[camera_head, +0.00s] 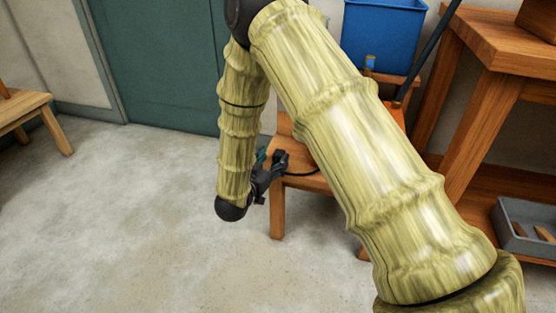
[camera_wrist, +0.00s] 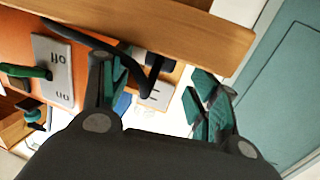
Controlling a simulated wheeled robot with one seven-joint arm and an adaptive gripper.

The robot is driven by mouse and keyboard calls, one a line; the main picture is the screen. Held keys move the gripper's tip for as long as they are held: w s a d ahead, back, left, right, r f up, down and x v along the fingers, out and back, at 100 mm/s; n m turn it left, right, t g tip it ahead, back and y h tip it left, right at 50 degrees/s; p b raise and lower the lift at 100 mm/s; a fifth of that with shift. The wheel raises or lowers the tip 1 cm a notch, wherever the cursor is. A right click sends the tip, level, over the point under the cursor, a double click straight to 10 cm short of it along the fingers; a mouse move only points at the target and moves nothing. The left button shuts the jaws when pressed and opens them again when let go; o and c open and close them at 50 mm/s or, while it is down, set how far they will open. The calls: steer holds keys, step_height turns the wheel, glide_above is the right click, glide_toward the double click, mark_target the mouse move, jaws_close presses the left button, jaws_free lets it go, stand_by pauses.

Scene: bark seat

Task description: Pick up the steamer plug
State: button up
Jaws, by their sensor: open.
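My gripper (camera_wrist: 160,85) is open, its two fingers with teal pads spread apart in the wrist view. It also shows in the head view (camera_head: 270,168), small and dark, beside the wooden seat (camera_head: 293,158). A black cord-like piece (camera_wrist: 100,43) runs across the wrist view and bends down in the gap between the fingers, seemingly beyond them. I cannot tell whether its end is the steamer plug. In the head view a thin black cord (camera_head: 303,174) lies on the seat by the gripper. My arm hides much of the seat.
A pale plate (camera_wrist: 52,68) with upside-down "off" and "on" lettering lies on an orange surface, with a green piece (camera_wrist: 28,72) beside it. A blue bin (camera_head: 382,35) stands behind. A wooden table (camera_head: 490,45) and grey tray (camera_head: 525,232) are right.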

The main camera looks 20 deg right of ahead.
steer(key=shift+b+x, duration=0.4)
steer(key=shift+x, duration=0.65)
steer(key=shift+w+d, duration=0.1)
steer(key=shift+w, duration=0.05)
steer(key=c, duration=1.1)
steer(key=shift+c, duration=0.2)
